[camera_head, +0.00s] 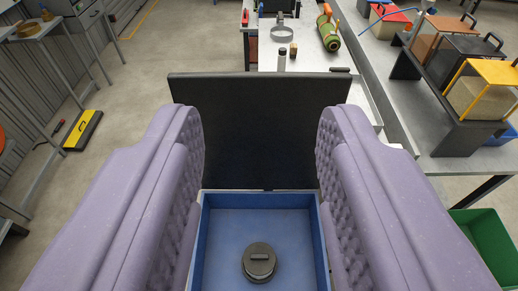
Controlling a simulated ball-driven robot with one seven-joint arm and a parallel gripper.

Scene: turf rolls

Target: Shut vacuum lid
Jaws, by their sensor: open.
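My gripper (261,150) is open, with its two purple padded fingers spread wide at left and right. Between them a blue open-topped box (209,240) shows, which looks like the vacuum's body. A flat black panel, the lid (262,125), stands upright along the box's far edge, so the box is open. A dark round knob-like part (259,262) sits on the blue floor inside.
Behind the lid is a bench (300,60) with a green roll (329,34) and small bottles. At right, a shelf carries several boxes, including a yellow-framed one (484,88); a green bin (480,240) is below. A yellow-black floor tool (83,130) lies left on open floor.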

